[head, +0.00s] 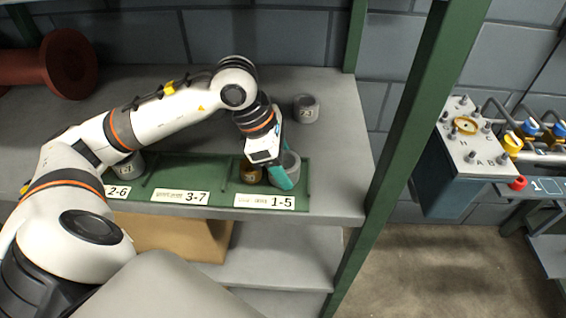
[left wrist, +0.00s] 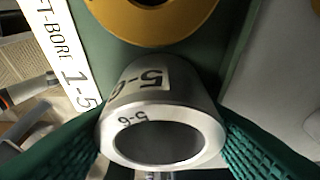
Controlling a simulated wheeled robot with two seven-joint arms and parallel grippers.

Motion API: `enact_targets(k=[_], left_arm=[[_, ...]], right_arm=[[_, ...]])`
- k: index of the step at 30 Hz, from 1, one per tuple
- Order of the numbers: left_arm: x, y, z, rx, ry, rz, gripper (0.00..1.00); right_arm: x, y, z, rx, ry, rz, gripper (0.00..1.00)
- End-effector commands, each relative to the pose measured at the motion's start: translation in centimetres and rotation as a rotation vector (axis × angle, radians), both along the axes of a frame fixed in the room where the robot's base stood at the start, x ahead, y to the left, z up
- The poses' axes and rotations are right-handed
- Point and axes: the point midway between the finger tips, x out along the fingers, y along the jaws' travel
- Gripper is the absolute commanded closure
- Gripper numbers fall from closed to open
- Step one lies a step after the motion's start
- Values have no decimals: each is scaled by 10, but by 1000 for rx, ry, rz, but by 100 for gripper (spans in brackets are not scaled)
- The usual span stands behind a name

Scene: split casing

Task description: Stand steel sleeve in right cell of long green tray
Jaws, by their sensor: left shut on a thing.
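The steel sleeve (left wrist: 162,125), a grey ring marked 5-6, sits between the fingers of my left gripper (left wrist: 160,150), which is shut on it. In the head view my left gripper (head: 283,172) is at the right cell of the long green tray (head: 210,172), with the sleeve (head: 291,162) beside its teal finger. The sleeve's open end faces up. I cannot tell whether its base touches the tray floor. A brass ring (left wrist: 155,18) is close by the sleeve in the same cell; it shows partly behind the gripper in the head view (head: 250,172). My right gripper is out of view.
Another grey sleeve (head: 306,108) stands on the shelf behind the tray. A grey sleeve (head: 128,165) stands at the tray's left cell; the middle cell looks empty. A green post (head: 405,150) rises to the right. A red spool (head: 62,65) lies at the back left.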

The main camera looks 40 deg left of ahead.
Motion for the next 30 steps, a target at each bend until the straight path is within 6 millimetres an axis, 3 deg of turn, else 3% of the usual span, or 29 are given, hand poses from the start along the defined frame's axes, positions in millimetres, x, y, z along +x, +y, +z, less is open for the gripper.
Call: enact_targets(k=[5, 6, 7, 19, 30], left_arm=[[0, 0, -3, -1, -2, -1, 86], [0, 0, -3, 0, 1, 0, 41], [0, 0, -3, 0, 1, 0, 36], [0, 2, 5, 1, -2, 0, 35], [-12, 21, 59, 1, -3, 0, 35]], right_arm=[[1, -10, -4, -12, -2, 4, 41], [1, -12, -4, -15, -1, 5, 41], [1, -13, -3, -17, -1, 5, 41], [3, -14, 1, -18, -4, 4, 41], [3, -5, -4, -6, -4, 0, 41]])
